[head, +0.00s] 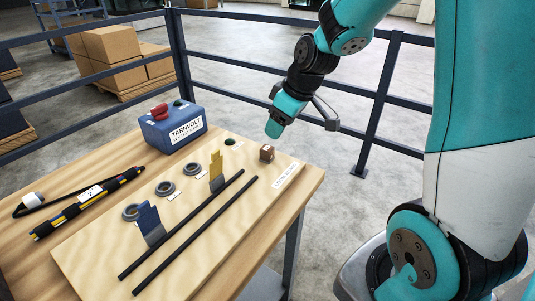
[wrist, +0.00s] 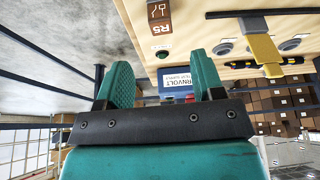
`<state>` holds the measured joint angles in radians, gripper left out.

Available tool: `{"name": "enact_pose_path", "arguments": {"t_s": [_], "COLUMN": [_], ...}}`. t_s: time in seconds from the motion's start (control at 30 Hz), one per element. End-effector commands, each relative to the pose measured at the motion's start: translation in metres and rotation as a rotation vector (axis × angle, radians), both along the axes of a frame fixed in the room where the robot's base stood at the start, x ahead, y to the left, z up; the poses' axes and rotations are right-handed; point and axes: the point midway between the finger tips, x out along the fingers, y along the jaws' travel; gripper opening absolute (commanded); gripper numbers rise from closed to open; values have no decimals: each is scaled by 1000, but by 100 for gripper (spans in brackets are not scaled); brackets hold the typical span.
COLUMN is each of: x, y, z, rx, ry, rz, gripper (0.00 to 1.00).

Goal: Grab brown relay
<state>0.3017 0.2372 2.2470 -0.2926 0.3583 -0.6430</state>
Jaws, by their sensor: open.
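The brown relay (head: 267,153) is a small brown cube standing near the far right corner of the pale board on the table.
A blue TARNVOLT box (head: 172,127) with a red part on top stands at the back. A yellow tab (head: 217,168), a blue tab (head: 149,223), grey rings (head: 165,188) and two black rails (head: 195,235) are on the board (head: 85,255). A dark railing (head: 240,62) runs behind the table.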

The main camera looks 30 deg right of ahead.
Motion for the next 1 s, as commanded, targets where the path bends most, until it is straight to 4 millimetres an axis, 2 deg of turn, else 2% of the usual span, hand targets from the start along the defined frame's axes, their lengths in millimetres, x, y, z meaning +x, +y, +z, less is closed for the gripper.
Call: {"name": "enact_pose_path", "arguments": {"t_s": [0.03,0.13,0.37,0.7,0.97,1.0], "x": [3,9,16,29,31,31], "y": [3,6,8,17,18,18], "z": [-12,-28,-44,-86,-90,-90], "rx": [2,2,1,1,1,1], "ry": [6,4,1,3,-1,-1], "rz": [2,2,-1,-1,-1,-1], "gripper": [62,62,62,62,62,59]}}
